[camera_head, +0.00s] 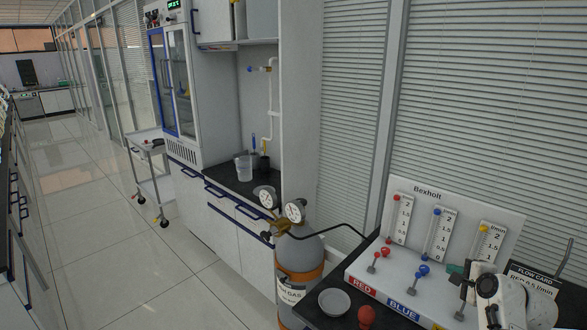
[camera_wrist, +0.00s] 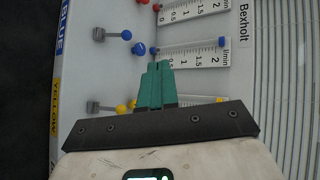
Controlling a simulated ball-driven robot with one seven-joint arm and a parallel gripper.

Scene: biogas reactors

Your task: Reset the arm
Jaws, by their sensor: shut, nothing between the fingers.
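My gripper (camera_wrist: 158,66) shows in the wrist view with its green fingers together and nothing between them. In the head view its green tip (camera_head: 455,269) is at the lower right, in front of the white Bexholt flow panel (camera_head: 440,190). The white end of my arm (camera_head: 500,298) covers the panel's lower right part. In the wrist view the fingers point toward the blue flow scale (camera_wrist: 190,48), beside the blue knob (camera_wrist: 139,49). I cannot tell whether they touch the panel. The yellow scale is partly hidden behind the gripper.
A gas cylinder (camera_head: 300,262) with gauges stands left of the black bench. A small dish (camera_head: 334,302) and a red bulb (camera_head: 366,316) are near the panel. A flow card (camera_head: 533,281) is at the right. The tiled floor (camera_head: 95,235) at the left is clear.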

